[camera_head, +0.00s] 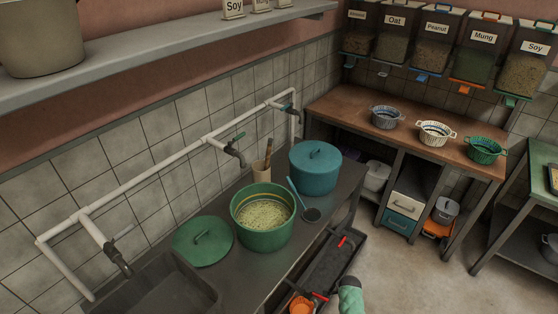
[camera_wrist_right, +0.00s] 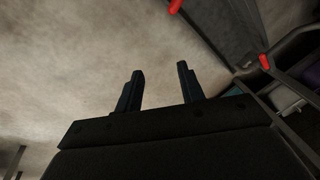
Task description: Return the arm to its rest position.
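My right gripper (camera_wrist_right: 160,76) shows in the right wrist view with its two dark fingers apart and nothing between them. Pale concrete floor (camera_wrist_right: 70,70) lies beyond the fingers, and the gripper touches nothing that I can see. In the head view the gripper fingers do not show. My left gripper is in neither view.
A green pot of beans (camera_head: 263,221), a green lid (camera_head: 202,241) and a blue lidded pot (camera_head: 315,168) stand on the counter beside the sink (camera_head: 165,292). A dark trough (camera_head: 325,270) with red handles is below. Floor (camera_head: 400,275) to the right is clear.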

